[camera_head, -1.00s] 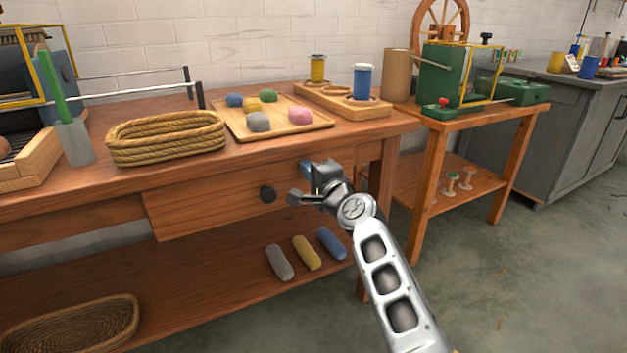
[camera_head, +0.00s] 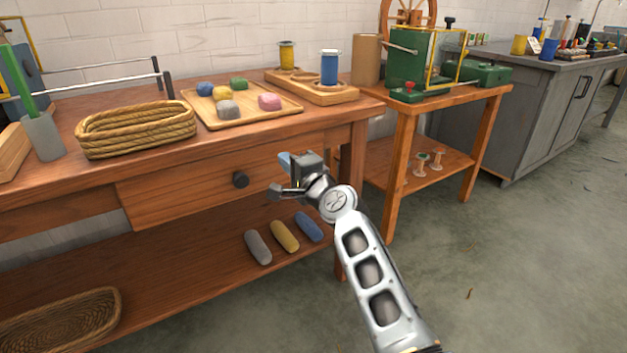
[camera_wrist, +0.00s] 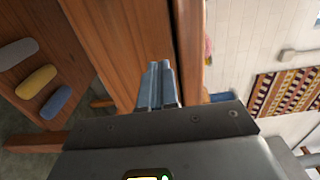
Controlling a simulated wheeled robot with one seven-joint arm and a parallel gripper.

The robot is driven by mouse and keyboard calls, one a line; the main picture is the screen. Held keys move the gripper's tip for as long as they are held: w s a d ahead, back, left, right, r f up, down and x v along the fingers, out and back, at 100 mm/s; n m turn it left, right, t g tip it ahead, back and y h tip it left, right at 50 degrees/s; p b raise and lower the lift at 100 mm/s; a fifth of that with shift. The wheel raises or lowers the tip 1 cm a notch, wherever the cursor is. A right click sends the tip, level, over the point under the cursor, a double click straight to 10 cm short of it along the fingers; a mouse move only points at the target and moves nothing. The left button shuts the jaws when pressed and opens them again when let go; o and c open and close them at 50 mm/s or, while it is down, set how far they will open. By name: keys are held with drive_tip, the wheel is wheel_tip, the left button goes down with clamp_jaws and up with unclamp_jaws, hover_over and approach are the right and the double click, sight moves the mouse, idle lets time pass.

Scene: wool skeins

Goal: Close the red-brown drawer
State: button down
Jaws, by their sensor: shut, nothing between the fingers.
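The red-brown drawer (camera_head: 180,192) is set under the tabletop of the wooden workbench, with a dark round knob (camera_head: 240,180) on its front. Its front stands out slightly at the lower left, but how far it is open is hard to tell. My gripper (camera_head: 285,161) is right of the knob, in front of the right part of the drawer front. In the wrist view its two fingers (camera_wrist: 160,72) are together with nothing between them, and they point at the wood of the drawer front (camera_wrist: 115,40). I cannot tell whether the fingertips touch it. The knob does not show in the wrist view.
On the bench top (camera_head: 90,185) are a rope basket (camera_head: 137,133), a tray of wool balls (camera_head: 250,118) and a spool rack (camera_head: 312,90). Grey, yellow and blue rolls (camera_head: 285,236) lie on the lower shelf. Open floor is at the right.

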drive_tip(key=s+d+f+n+h+p, duration=0.1)
drive_tip(key=s+d+f, duration=0.45)
drive_tip(key=s, duration=0.25)
drive_tip(key=s+d+f+h+p, duration=0.1)
drive_tip(key=s+d+f+h, duration=0.1)
drive_tip(key=s+d+f, duration=0.35)
drive_tip(key=s+d+f+n+h+p, duration=0.1)
drive_tip(key=s+d+f, duration=0.2)
drive_tip(key=s+d, duration=0.55)
drive_tip(key=s+d+f+n+h, duration=0.1)
drive_tip(key=s+d+n+h, duration=0.15)
drive_tip(key=s, duration=0.95)
drive_tip(key=s+d+f+n+h, duration=0.15)
drive_tip(key=s+d, duration=0.25)
drive_tip(key=s, duration=0.7)
drive_tip(key=s+d+r+n+h, duration=0.1)
drive_tip(key=s+d+r+n, duration=0.15)
drive_tip(key=s+r, duration=0.6)
drive_tip(key=s+d+r+n+h, duration=0.1)
drive_tip(key=s+r+n, duration=0.3)
drive_tip(key=s, duration=0.7)
wheel_tip(320, 180, up, 24)
drive_tip(key=m+p, duration=0.1)
drive_tip(key=p, duration=2.1)
drive_tip(key=shift+p, duration=0.4)
